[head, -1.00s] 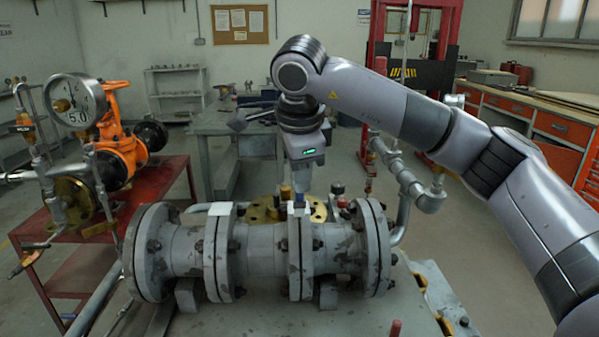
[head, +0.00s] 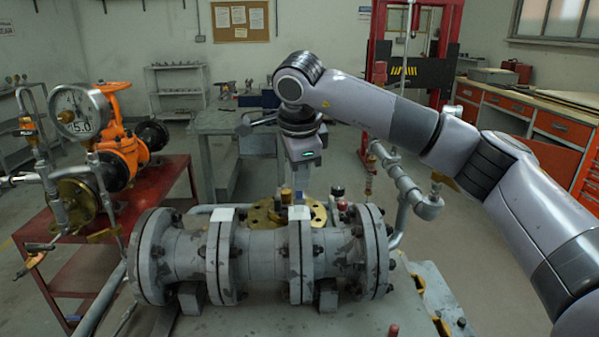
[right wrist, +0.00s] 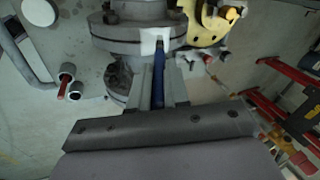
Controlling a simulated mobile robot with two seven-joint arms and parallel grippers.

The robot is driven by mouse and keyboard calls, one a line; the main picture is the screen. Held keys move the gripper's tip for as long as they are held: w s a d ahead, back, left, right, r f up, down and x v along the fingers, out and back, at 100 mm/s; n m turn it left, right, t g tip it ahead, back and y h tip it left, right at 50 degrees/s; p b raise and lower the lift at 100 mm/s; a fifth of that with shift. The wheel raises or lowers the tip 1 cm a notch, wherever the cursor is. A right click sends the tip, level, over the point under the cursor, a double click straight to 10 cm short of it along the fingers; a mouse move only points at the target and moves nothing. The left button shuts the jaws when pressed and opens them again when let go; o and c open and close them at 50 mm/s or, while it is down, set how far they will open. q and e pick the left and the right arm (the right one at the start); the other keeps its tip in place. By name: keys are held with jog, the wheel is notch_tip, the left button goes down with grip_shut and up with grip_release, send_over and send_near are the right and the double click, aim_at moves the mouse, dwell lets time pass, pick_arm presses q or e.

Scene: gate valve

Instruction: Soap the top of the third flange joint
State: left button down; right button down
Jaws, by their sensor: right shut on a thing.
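A grey pipe run (head: 262,250) with several bolted flanges lies across the bench. The third flange joint from the left (head: 300,262) has a white patch (head: 299,212) on its top. The second flange joint (head: 221,265) also has a white patch (head: 222,213) on top. My right gripper (head: 303,187) points down just behind the third joint. In the right wrist view the gripper (right wrist: 161,75) is shut on a slim blue tool (right wrist: 158,85), probably the soap brush. Its dark tip lies at the edge of the white patch (right wrist: 152,40); contact is unclear. My left gripper is not visible.
A brass flange (head: 262,214) and small upright parts stand close behind the pipe. A red table (head: 165,195) with a gauge (head: 80,112) and orange valve (head: 118,152) is at left. Bent grey piping (head: 410,188) stands right of the run.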

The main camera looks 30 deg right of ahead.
jog(key=shift+r+p, duration=1.8)
jog(key=shift+r, duration=1.2)
jog(key=shift+r, duration=1.55)
